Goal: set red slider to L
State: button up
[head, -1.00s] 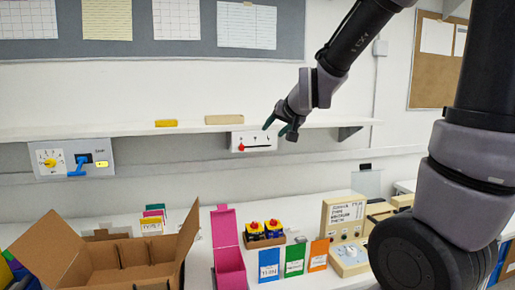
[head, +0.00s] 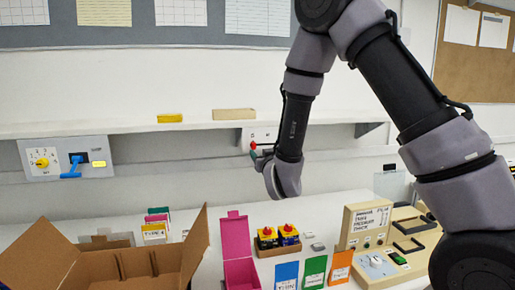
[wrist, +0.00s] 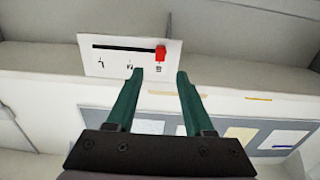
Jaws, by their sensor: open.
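The red slider knob (wrist: 161,53) sits at the right end of the black slot (wrist: 115,47) on a white panel (wrist: 95,62) in the wrist view, where the panel looks upside down. In the head view the knob (head: 253,145) is at the panel's left end, and my arm hides the panel's right part. Small marks stand along the slot; they are too small to read surely. My gripper (wrist: 160,74) is open, its green fingertips either side of the knob's line and seemingly just short of it. In the head view my gripper (head: 257,153) is at the knob.
A shelf (head: 200,124) runs just above the panel, with a yellow block (head: 170,118) and a tan block (head: 233,114) on it. Another panel (head: 35,170) with a yellow dial and blue lever is at left. Cartons, a pink box (head: 236,238) and devices stand on the table below.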

aim_at(254, 146)
jog(key=x, duration=0.8)
jog(key=shift+w, duration=0.2)
grip_shut()
dwell(1.1)
